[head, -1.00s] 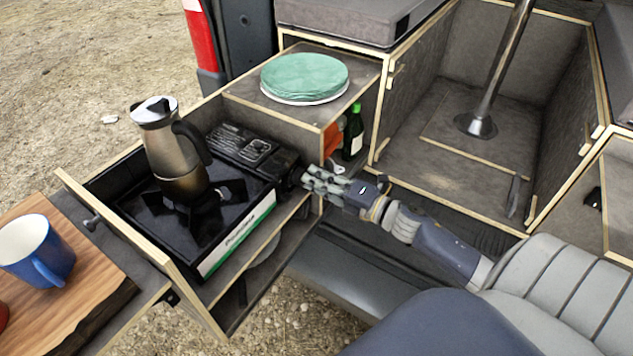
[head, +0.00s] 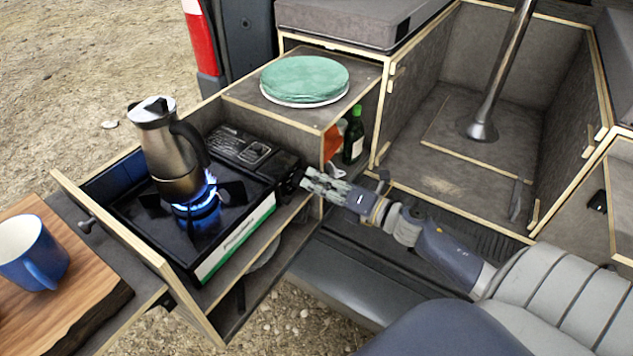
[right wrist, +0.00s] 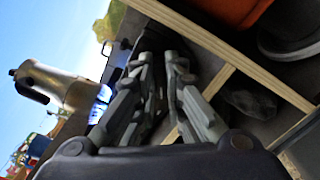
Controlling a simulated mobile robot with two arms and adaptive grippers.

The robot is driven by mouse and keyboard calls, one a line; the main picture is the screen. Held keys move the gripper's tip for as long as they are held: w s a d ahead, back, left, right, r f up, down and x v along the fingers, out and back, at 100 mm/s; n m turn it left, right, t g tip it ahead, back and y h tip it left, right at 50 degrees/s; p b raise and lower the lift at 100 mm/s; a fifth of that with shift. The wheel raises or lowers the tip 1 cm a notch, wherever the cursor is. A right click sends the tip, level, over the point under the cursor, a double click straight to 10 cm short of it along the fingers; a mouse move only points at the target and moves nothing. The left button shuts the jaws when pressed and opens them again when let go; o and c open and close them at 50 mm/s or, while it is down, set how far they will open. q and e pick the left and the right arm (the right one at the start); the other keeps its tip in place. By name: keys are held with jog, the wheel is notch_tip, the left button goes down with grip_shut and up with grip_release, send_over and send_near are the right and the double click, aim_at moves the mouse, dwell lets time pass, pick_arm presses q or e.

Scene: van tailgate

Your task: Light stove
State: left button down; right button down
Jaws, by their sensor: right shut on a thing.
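The black camping stove (head: 135,217) sits in the pulled-out drawer, and blue flames (head: 203,207) burn at its burner. A metal moka pot (head: 168,148) with a black handle stands over the burner. It also shows at the left of the right wrist view (right wrist: 55,85), with the blue flame (right wrist: 102,96) beside it. My right gripper (head: 308,178) is at the stove's right end, shut on the dark knob (head: 289,163). In the right wrist view the fingers (right wrist: 160,62) reach the dark knob, whose outline is hard to make out. My left gripper is not in view.
A wooden board (head: 75,312) with a blue mug (head: 33,252) lies at the left. A green bottle (head: 354,135) is in the cubby near my right gripper. The drawer's wooden front (head: 130,255) stands left of the stove.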

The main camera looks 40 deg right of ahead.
jog(key=shift+f, duration=0.1)
jog(key=c, duration=1.7)
grip_release()
jog(key=shift+o, duration=0.2)
jog(key=shift+s, duration=0.1)
jog(key=v, duration=1.2)
